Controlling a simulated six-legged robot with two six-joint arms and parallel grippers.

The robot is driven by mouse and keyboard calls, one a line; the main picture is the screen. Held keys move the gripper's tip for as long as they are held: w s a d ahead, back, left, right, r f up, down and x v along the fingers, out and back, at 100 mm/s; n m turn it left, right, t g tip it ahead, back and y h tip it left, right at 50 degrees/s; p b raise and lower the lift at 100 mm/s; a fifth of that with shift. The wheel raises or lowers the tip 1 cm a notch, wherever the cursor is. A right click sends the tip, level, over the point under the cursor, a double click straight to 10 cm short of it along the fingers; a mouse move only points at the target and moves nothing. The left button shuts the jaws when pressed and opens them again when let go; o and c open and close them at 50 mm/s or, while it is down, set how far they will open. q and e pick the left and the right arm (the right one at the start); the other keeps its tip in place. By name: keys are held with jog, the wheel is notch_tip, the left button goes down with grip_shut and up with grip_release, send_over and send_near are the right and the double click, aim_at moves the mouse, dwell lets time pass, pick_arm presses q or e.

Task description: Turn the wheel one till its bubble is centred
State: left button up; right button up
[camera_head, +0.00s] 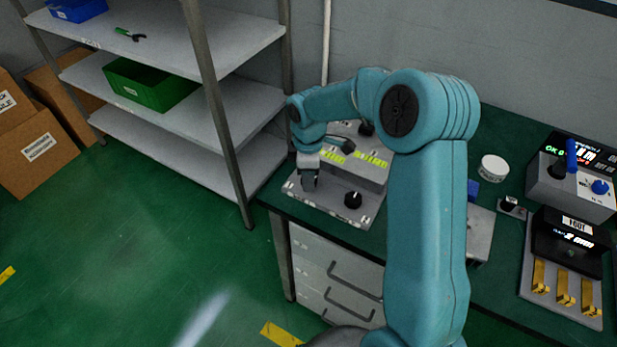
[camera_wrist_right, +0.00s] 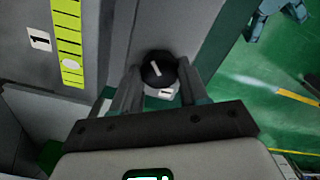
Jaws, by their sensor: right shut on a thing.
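Wheel one is a black round knob (camera_wrist_right: 158,69) with a white pointer line, above a small label 1 in the right wrist view. My right gripper (camera_head: 309,184) is shut on it, a finger on each side; in the right wrist view its fingers (camera_wrist_right: 160,88) flank the knob. Its vial is a yellow-green strip (camera_wrist_right: 67,35) beside a label 1. A round pale bubble (camera_wrist_right: 70,64) shows toward the lower end of the visible strip; the upper end is cut off. In the head view the gripper hides wheel one. My left gripper is not in view.
A second black wheel (camera_head: 353,200) stands right of my gripper on the same grey panel (camera_head: 332,211), near the green table's left edge. A second yellow vial (camera_head: 373,161) sits behind. Shelves (camera_head: 180,120) stand left. Devices (camera_head: 570,190) and a white round container (camera_head: 494,167) stand right.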

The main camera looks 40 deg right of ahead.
jog(key=m+b, duration=0.1)
jog(key=m, duration=0.2)
jog(key=shift+f+m, duration=0.1)
jog(key=shift+m, duration=0.3)
jog(key=m+b, duration=0.1)
jog(key=m, duration=0.2)
jog(key=shift+m, duration=0.3)
jog(key=m+b, duration=0.1)
jog(key=m, duration=0.3)
jog(key=shift+m+b, duration=0.6)
jog(key=shift+m, duration=1.3)
jog(key=o, duration=1.1)
jog(key=shift+c, duration=0.2)
jog(key=shift+d, duration=0.1)
